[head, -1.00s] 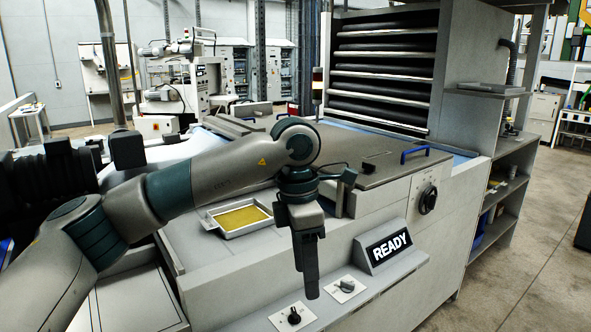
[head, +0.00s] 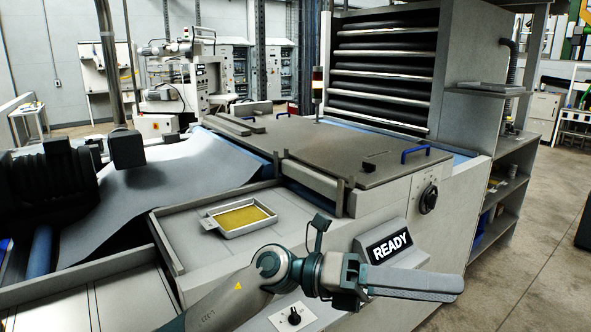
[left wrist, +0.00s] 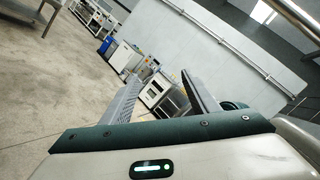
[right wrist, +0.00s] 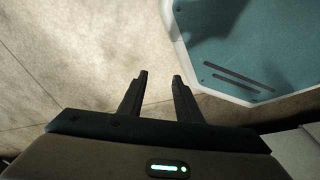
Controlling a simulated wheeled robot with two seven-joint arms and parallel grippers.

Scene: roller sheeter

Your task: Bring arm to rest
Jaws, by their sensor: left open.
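My left arm comes in low from the left in the head view, over the front of the machine. Its gripper (head: 440,285) points right, below the READY sign. In the left wrist view the left gripper (left wrist: 162,70) has its two fingers spread, with nothing between them. My right arm is not seen in the head view. In the right wrist view the right gripper (right wrist: 160,76) has its fingers apart and empty, over bare floor.
The READY sign (head: 389,246) and a black knob (head: 294,317) on the front ledge are close to the left arm. A tray with a yellow inside (head: 243,218) lies on the grey worktop. A grey cover with blue handles (head: 350,150) is behind. Open floor (head: 535,225) lies right.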

